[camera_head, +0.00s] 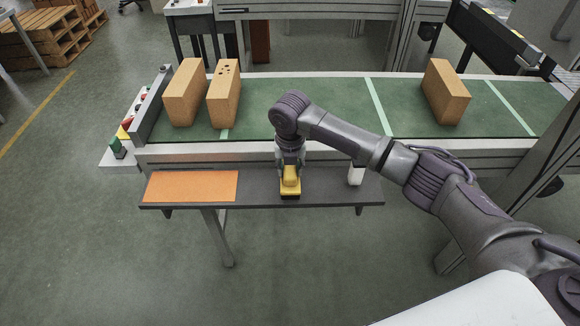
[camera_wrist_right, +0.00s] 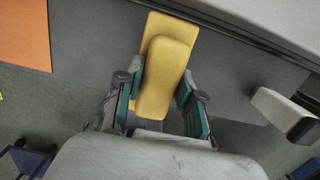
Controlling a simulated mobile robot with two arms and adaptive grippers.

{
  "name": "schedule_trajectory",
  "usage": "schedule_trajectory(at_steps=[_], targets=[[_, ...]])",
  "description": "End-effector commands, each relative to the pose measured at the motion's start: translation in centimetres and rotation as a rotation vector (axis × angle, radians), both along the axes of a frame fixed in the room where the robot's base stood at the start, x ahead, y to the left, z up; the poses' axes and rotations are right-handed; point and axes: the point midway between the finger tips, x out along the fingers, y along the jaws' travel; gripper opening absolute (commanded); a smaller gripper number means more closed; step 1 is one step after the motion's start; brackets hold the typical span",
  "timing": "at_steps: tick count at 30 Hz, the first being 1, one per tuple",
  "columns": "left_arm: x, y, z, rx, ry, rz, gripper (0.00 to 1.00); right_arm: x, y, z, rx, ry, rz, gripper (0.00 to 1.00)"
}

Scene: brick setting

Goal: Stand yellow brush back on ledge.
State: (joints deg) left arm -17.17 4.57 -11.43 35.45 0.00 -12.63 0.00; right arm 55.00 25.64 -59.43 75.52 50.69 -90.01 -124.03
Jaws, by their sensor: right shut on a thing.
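The yellow brush (camera_head: 290,181) is at the middle of the dark grey ledge (camera_head: 330,188) in front of the conveyor. In the head view it looks upright, with its dark underside at or very near the ledge surface; exact contact is hard to tell. My right gripper (camera_head: 290,167) comes down on it from above and is shut on it. In the right wrist view the brush (camera_wrist_right: 162,75) lies between the two green-padded fingers of the right gripper (camera_wrist_right: 160,105). My left gripper is in neither view.
An orange mat (camera_head: 190,186) lies on the ledge to the left. A white object (camera_head: 356,174) stands on the ledge to the right of the brush. Behind, the green conveyor (camera_head: 270,110) carries bricks (camera_head: 224,95), (camera_head: 445,92). Bare ledge shows on both sides of the brush.

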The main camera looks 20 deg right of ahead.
Motion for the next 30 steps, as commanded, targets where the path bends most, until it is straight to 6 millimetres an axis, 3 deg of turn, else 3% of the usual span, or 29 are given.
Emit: schedule_trajectory(at_steps=[5, 6, 10, 22, 30], targets=[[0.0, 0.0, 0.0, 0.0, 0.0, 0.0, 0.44, 0.0, 0.0, -0.3, 0.001, 0.0, 0.0, 0.0], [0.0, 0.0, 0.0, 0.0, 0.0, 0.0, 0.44, 0.0, 0.0, -0.3, 0.001, 0.0, 0.0, 0.4], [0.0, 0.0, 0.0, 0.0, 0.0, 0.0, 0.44, 0.0, 0.0, -0.3, 0.0, 0.0, 0.0, 0.62], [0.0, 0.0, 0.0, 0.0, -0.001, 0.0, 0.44, 0.0, 0.0, 0.4, 0.001, 0.0, 0.0, 0.62], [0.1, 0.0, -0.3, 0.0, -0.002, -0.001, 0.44, -0.5, 0.2, 5.6, 0.002, -0.005, 0.0, 0.62]])
